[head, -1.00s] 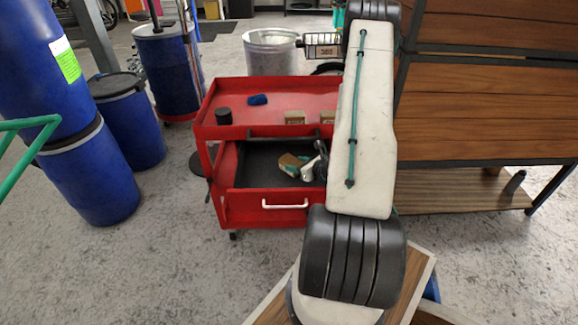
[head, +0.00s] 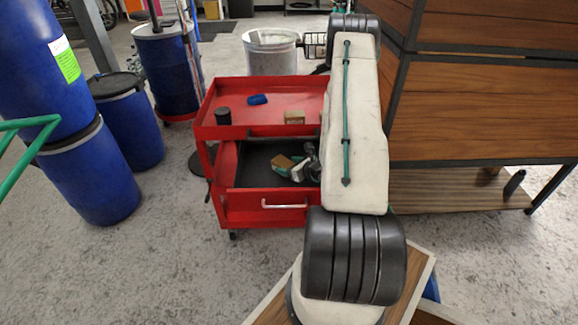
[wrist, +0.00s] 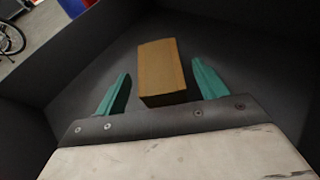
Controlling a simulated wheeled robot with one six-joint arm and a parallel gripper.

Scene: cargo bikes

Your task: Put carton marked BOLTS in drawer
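A brown carton (wrist: 162,68) lies on the dark floor of the open drawer (head: 250,168) of the red cart. It shows small in the head view (head: 283,161); no marking on it is readable. My gripper (wrist: 160,70) is down inside the drawer with its two teal fingers on either side of the carton's near part. Gaps show between both fingers and the carton, so the gripper is open. In the head view my gripper (head: 293,169) is partly hidden by my arm.
The cart's top tray (head: 240,133) holds another small carton (head: 294,117), a black cup-like item (head: 223,116) and a blue item (head: 258,99). Blue barrels (head: 88,172) stand left. A wooden-panelled bench (head: 480,110) stands right. Open floor lies in front of the cart.

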